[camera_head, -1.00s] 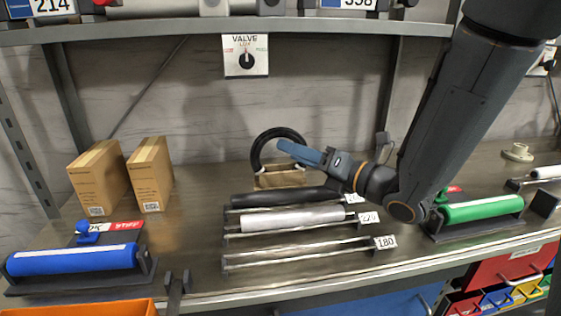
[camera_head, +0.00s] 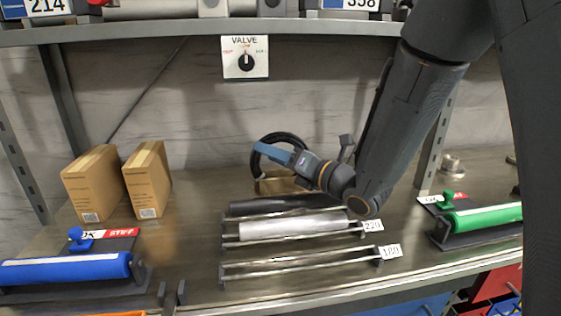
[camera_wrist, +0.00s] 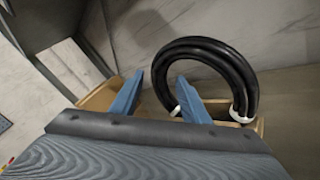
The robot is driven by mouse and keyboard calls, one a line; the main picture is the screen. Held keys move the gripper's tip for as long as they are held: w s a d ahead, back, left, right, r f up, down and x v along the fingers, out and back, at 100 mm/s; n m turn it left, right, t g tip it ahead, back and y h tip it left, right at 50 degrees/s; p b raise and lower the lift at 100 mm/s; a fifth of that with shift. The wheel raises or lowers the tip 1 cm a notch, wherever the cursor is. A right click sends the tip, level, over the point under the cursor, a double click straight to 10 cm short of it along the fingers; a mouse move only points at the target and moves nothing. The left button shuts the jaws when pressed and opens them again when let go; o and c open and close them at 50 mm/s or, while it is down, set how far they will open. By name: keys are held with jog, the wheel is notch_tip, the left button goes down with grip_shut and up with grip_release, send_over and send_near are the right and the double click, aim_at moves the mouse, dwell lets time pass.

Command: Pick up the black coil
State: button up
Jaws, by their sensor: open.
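The black coil (camera_head: 262,154) stands upright in a small wooden holder (camera_head: 270,186) at the back of the bench. The wrist view shows the coil (camera_wrist: 243,80) as a thick black ring with white bands low on it, in the wooden holder (camera_wrist: 259,126). My gripper (camera_head: 262,150) is in front of the coil and hides part of it. In the wrist view my gripper (camera_wrist: 160,92) is open, its two blue fingers apart. The right finger overlaps the coil's left side in the picture; I cannot tell whether it touches. Nothing is held.
A black roller (camera_head: 270,205) and a white roller (camera_head: 290,226) lie on racks in front of the holder. Two cardboard boxes (camera_head: 93,184) stand left. A blue roller (camera_head: 65,269) and a green roller (camera_head: 485,217) lie at either side. A shelf (camera_head: 200,33) runs above.

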jog(key=x, duration=0.4)
jog(key=shift+a, duration=0.1)
jog(key=shift+c, duration=0.5)
grip_shut()
jog(key=shift+r, duration=0.1)
